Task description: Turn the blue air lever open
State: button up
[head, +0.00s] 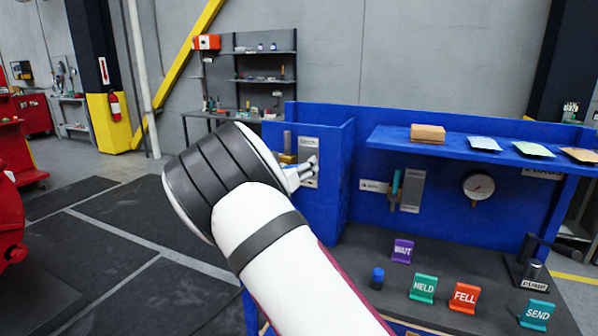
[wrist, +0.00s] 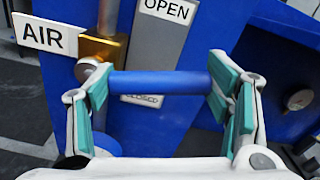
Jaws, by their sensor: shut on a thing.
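The blue air lever (wrist: 160,83) lies level across the wrist view. It spans between the green pads of my gripper (wrist: 160,92), which is shut on it. The lever's left end is beside the brass valve body (wrist: 102,48) on a grey vertical pipe. An AIR label (wrist: 45,36) is left of the valve. The OPEN label (wrist: 167,10) is above the lever, and the CLOSED label (wrist: 143,100) is just below it, partly covered. In the head view my gripper (head: 304,172) is at the blue panel; the lever is not clear there.
A blue side wall (head: 338,180) stands close right of my gripper. Further right are a blue shelf (head: 470,146), a pressure gauge (head: 478,186) and a second valve with a teal lever (head: 395,186). Several coloured signs and a blue knob (head: 377,278) stand on the dark bench top.

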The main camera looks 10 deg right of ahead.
jog(key=n, duration=0.1)
jog(key=r+n, duration=0.1)
jog(key=r, duration=0.1)
jog(key=shift+w+a+n, duration=0.25)
jog(key=shift+a+n, duration=0.05)
jog(key=shift+n, duration=0.1)
jog(key=n, duration=0.1)
jog(key=w+a+r+n, duration=0.1)
jog(key=n, duration=0.1)
jog(key=shift+a+r+n, duration=0.15)
jog(key=shift+r+n, duration=0.1)
jog(key=shift+n, duration=0.05)
jog(key=shift+w+a+r+n, duration=0.25)
jog(key=shift+w+a+n, duration=0.25)
jog(key=shift+n, duration=0.7)
jog(key=shift+w+a+r+n, duration=0.3)
jog(key=shift+a+n, duration=0.35)
jog(key=shift+n, duration=0.55)
jog(key=shift+w+a+r+n, duration=0.2)
jog(key=shift+w+a+n, duration=0.3)
jog(key=shift+n, duration=0.7)
jog(key=shift+a, duration=0.1)
jog(key=o, duration=1.7)
jog(key=shift+s, duration=0.1)
